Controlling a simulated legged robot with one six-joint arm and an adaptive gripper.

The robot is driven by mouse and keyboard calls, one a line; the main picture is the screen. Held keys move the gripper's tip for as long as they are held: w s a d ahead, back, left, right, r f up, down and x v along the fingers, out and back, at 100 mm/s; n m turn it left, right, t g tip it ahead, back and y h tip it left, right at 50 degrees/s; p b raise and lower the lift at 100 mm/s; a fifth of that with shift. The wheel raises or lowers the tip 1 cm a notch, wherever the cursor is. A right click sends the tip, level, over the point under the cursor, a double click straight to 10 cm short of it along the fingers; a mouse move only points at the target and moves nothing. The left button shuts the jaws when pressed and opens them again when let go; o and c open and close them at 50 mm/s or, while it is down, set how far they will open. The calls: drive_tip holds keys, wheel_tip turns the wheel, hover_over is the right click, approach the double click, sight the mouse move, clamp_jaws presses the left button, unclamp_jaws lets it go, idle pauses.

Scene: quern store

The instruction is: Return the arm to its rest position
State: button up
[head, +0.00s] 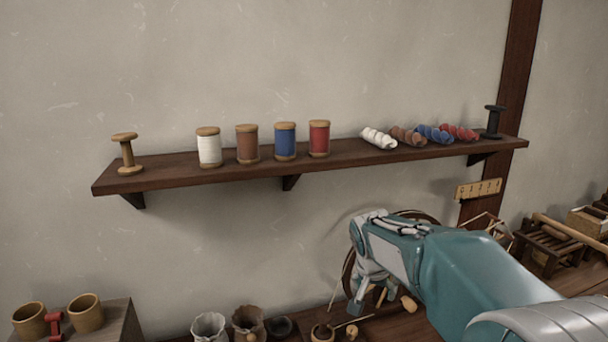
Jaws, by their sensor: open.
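My arm (470,275) reaches in from the lower right of the head view, teal with grey parts. My gripper (368,300) is at its end, below the wall shelf and pointing down over the cluttered lower surface. It is open, and I see nothing held in it. Its fingers are small in the picture and partly overlap the things behind. A round wheel-like frame (347,275) behind the gripper is mostly hidden by the arm.
The wooden shelf (220,178) bears spools, twisted skeins (435,134) and a dark spool (494,121). Below stand sacks (209,327) and cups (85,312). A slatted wooden rack (545,248) is at right. The wall between shelf and sacks is clear.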

drive_tip(key=s+r+n+t+y, duration=0.1)
drive_tip(key=s+r+n, duration=0.2)
drive_tip(key=s, duration=2.5)
drive_tip(key=n, duration=0.2)
drive_tip(key=shift+d+n+t+y, duration=0.25)
drive_tip(key=shift+n+t+y, duration=0.15)
